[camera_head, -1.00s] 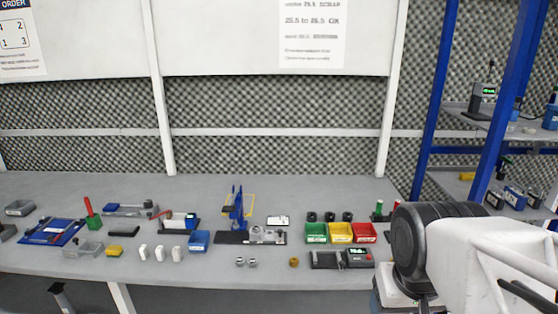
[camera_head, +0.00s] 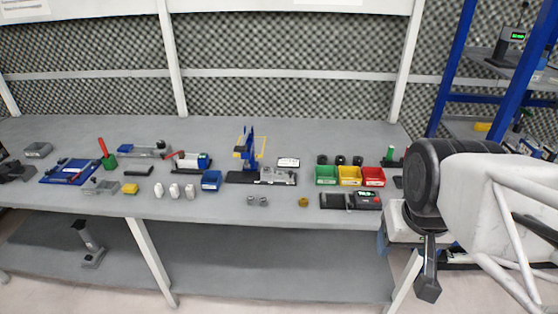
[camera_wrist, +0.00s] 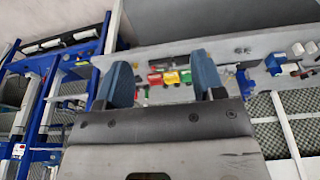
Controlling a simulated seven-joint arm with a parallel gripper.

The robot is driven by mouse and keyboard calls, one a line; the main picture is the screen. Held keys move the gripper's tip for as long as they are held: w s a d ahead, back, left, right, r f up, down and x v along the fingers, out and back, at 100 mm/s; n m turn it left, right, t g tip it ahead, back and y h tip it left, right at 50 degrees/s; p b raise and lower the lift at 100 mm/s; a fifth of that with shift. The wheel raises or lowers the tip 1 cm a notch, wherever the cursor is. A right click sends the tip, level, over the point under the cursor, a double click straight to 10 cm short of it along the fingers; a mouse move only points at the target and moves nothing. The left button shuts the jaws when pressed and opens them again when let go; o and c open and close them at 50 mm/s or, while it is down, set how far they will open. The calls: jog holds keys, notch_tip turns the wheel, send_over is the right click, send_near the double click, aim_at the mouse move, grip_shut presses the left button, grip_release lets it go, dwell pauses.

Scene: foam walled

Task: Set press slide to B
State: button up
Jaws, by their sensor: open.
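The press (camera_head: 245,150) is a small blue frame with yellow parts, standing upright at the middle of the bench. Its dark base (camera_head: 236,178) extends to the right and carries grey metal parts (camera_head: 275,175). I cannot tell which part is the slide or read any B mark. My gripper (camera_head: 428,285) hangs in front of the bench's right end, well away from the press. In the wrist view my gripper (camera_wrist: 164,80) is open and empty, its two blue fingers apart. The press appears small there (camera_wrist: 244,82), right of the fingers.
Green (camera_head: 326,175), yellow (camera_head: 349,176) and red bins (camera_head: 373,176) stand right of the press. A blue bin (camera_head: 211,180) stands to its left. A device with a display (camera_head: 367,200) sits near the front edge. A blue-framed shelf (camera_head: 455,70) rises at right.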

dwell(0.4)
jog(key=shift+c, duration=1.3)
jog(key=shift+w+a+r, duration=0.1)
jog(key=shift+w+r, duration=0.15)
jog(key=shift+w, duration=0.4)
jog(key=shift+c, duration=0.2)
jog(key=w+a+m+g+y, duration=0.1)
jog(key=w+a+m, duration=0.15)
jog(key=w, duration=1.15)
jog(key=w+a+m+g+y, duration=0.15)
jog(key=w+a, duration=0.25)
jog(key=w, duration=1.1)
jog(key=w+a+f+m+g, duration=0.1)
jog(key=w+a+f, duration=0.4)
jog(key=w+f, duration=0.5)
jog(key=w+a+f+m+g, duration=0.2)
jog(key=w+a+f, duration=0.3)
jog(key=w+f, duration=0.5)
jog(key=shift+w+a+m+y, duration=0.15)
jog(key=shift+w+m+y, duration=0.55)
jog(key=shift+w, duration=2.35)
jog(key=shift+h, duration=0.25)
